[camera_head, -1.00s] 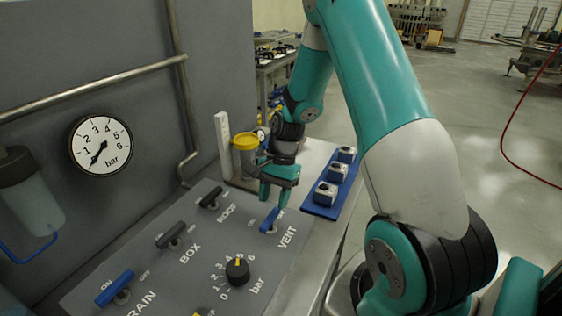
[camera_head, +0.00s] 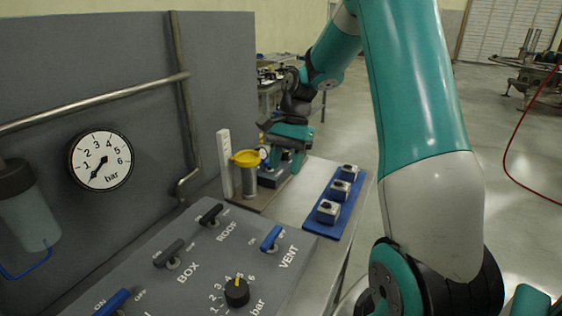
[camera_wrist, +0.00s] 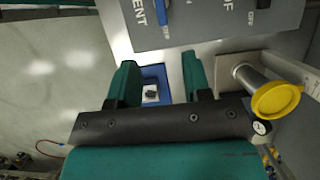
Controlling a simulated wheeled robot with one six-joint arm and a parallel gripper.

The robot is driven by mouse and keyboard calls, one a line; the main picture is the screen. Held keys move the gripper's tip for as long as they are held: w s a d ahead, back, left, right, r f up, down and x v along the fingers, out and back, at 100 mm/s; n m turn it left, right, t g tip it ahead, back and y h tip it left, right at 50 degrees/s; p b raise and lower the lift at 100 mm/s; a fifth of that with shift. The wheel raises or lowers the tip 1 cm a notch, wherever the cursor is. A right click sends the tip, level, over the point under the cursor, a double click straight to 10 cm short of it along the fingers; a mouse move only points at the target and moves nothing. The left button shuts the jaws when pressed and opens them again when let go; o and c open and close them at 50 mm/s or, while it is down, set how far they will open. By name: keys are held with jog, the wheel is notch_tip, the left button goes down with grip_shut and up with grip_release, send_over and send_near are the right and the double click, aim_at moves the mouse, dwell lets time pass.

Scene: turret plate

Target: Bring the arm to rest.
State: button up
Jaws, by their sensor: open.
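A blue mat with a small white-and-black block (camera_wrist: 151,93) shows in the gap, below the fingers. My teal and white arm reaches across the right half of the head view. The blue VENT lever (camera_head: 271,238) stands clear of the gripper.
The sloped panel also carries dark ROOF (camera_head: 210,215) and BOX (camera_head: 169,253) levers, another blue lever (camera_head: 112,303) and a black knob (camera_head: 237,292). The yellow-capped cylinder (camera_head: 246,159) stands close to the gripper. A blue mat (camera_head: 325,225) holds three blocks. A gauge (camera_head: 101,160) hangs left.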

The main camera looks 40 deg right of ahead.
jog(key=s+a+r+n+b, duration=0.1)
jog(key=s+a+r+n, duration=0.15)
jog(key=a+n, duration=0.5)
jog(key=s+a+r+n+b, duration=0.15)
jog(key=s+a+n, duration=0.25)
jog(key=a, duration=0.7)
jog(key=s+a+n+t, duration=0.1)
jog(key=s+a+n, duration=0.8)
jog(key=s, duration=0.3)
jog(key=shift+s+r+n, duration=0.3)
jog(key=shift+s+n, duration=0.1)
jog(key=shift+n, duration=0.05)
jog(key=shift+d, duration=0.15)
